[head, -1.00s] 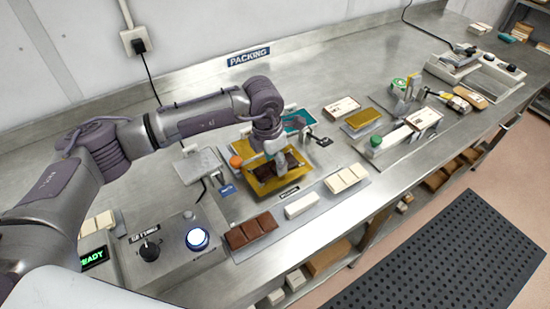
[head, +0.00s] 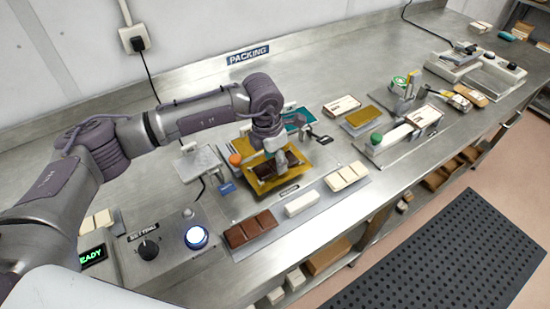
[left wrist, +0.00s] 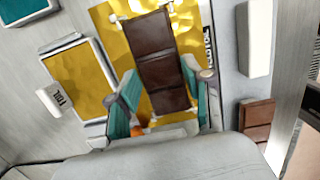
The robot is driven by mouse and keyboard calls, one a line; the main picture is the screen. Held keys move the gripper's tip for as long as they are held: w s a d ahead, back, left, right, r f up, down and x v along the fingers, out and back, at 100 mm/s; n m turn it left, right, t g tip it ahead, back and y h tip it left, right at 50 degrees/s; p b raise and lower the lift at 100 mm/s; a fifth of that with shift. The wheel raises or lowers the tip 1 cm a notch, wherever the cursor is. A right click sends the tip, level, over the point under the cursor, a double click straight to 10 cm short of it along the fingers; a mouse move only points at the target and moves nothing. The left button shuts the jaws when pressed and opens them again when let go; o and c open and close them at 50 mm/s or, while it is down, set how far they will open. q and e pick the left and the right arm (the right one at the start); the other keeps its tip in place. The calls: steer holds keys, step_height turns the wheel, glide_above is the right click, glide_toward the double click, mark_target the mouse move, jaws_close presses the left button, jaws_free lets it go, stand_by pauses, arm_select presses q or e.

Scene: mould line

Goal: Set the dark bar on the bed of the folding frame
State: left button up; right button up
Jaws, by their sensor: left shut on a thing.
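The dark bar (head: 262,174) is a segmented dark brown slab over the gold sheet on the bed of the folding frame (head: 254,186). My left gripper (head: 280,160) is shut on it from above. In the left wrist view the bar (left wrist: 155,45) runs between the two teal fingers (left wrist: 157,92), roughly lengthwise over the gold sheet (left wrist: 112,28). The bar looks low over the bed, but I cannot tell whether it touches. The gripper hides part of the bar in the head view. My right gripper is not in view.
An orange knob (head: 235,160) stands at the frame's left. In front lie a reddish-brown bar (head: 250,229), a white bar (head: 300,204) and a cream bar (head: 346,176). A control box with a lit button (head: 197,237) is at left. Another gold sheet (head: 363,117) lies to the right.

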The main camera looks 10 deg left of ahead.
arm_select(q)
steer(key=shift+f+b, duration=0.2)
steer(key=shift+b, duration=0.5)
stand_by(1.0)
stand_by(0.3)
steer(key=o, duration=1.2)
steer(key=shift+o, duration=0.2)
steer(key=shift+r, duration=0.1)
step_height(320, 180, up, 12)
steer(key=s+a, duration=0.1)
steer(key=shift+s+a, duration=0.15)
steer(key=shift+f, duration=0.2)
